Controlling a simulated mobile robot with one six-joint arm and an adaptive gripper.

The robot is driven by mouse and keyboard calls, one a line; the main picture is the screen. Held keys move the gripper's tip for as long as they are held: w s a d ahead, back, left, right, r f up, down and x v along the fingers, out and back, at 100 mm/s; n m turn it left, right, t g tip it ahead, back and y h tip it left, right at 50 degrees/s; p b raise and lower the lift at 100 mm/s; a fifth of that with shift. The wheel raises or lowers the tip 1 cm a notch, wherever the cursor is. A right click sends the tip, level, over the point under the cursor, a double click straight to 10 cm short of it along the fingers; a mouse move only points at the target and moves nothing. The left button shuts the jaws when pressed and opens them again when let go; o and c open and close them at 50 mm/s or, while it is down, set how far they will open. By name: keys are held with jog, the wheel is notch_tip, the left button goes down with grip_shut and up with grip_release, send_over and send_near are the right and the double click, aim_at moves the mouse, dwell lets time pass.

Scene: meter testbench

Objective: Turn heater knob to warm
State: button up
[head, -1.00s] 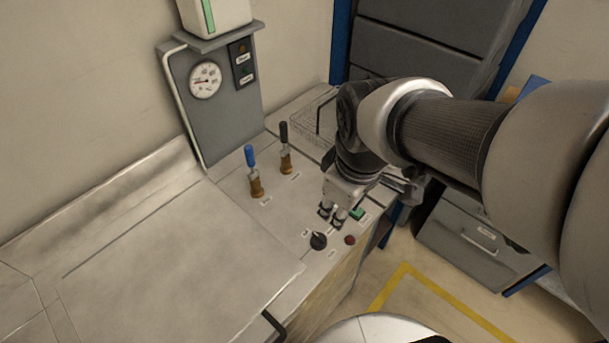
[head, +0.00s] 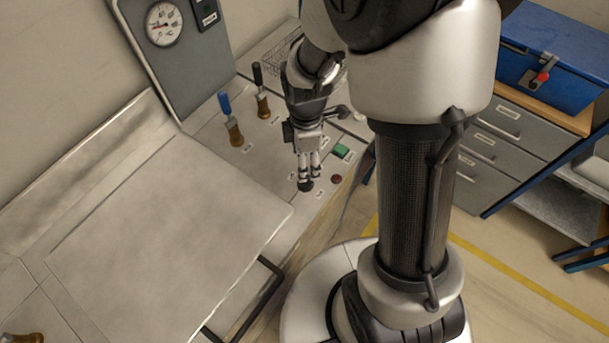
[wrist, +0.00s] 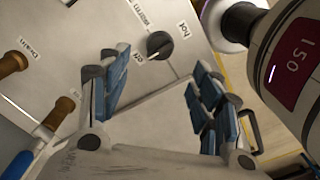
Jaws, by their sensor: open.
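The heater knob (head: 306,186) is a small round black knob on the bench's front control strip, partly hidden by my fingers in the head view. In the wrist view the knob (wrist: 160,45) shows whole, with small white labels around it, one seeming to read HOT. A light mark on it seems to face the lower-left label, but I cannot be sure. My gripper (head: 308,171) points down at the knob in the head view. In the wrist view my gripper (wrist: 160,72) is open and empty, its blue-padded fingers spread, with the knob beyond the gap between the tips.
A green button (head: 341,151) and a dark red button (head: 337,179) sit right of the knob. Blue-handled (head: 231,122) and black-handled (head: 261,92) valves stand behind it. A gauge panel (head: 190,70) is at the back. The metal bench top (head: 165,225) at left is clear.

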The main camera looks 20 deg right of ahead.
aim_at(307, 187)
notch_tip(307, 187, down, 10)
jog(key=shift+r+b, duration=0.1)
jog(key=shift+b, duration=1.15)
jog(key=c, duration=1.1)
